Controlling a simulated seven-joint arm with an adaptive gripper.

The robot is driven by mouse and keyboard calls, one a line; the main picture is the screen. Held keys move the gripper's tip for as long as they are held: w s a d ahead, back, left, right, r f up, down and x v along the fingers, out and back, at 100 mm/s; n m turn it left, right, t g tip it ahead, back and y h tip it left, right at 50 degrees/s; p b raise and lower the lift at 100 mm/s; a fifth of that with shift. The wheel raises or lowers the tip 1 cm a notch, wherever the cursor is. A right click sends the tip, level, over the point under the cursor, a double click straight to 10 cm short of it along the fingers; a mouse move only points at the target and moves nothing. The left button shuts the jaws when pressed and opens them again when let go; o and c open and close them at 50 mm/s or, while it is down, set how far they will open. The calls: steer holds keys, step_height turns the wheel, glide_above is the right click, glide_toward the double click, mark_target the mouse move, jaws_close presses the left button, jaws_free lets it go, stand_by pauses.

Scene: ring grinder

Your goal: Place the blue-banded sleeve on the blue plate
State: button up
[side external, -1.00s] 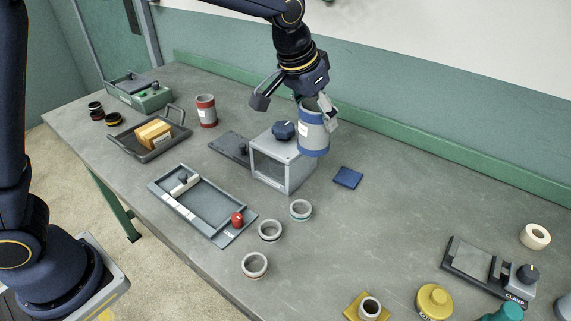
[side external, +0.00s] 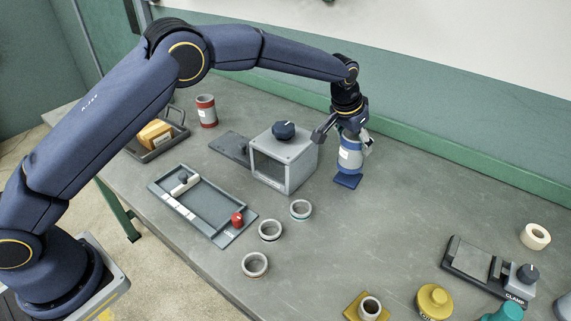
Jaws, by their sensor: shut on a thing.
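The blue-banded sleeve (side external: 350,156) is a grey cylinder with a white label and a blue band near its lower end. It is upright, directly over the blue plate (side external: 346,181), a small flat square on the table. I cannot tell whether the sleeve touches the plate or hangs just above it. My gripper (side external: 353,137) is shut on the sleeve's upper part from above. One finger shows at the sleeve's right; the sleeve's top rim is partly hidden by the gripper.
A grey box frame with a dark knob (side external: 284,158) stands close to the left of the sleeve. Several small rings (side external: 301,209) lie in front. A red-banded sleeve (side external: 206,111) stands farther left. A clamp fixture (side external: 487,268) is at the right. The table between plate and clamp is clear.

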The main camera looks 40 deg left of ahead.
mark_target(353, 152)
steer(key=shift+w+f, duration=0.25)
steer(key=shift+f, duration=1.55)
steer(key=shift+f, duration=0.2)
steer(key=o, duration=1.1)
steer(key=shift+o, duration=0.2)
steer(key=shift+r, duration=0.15)
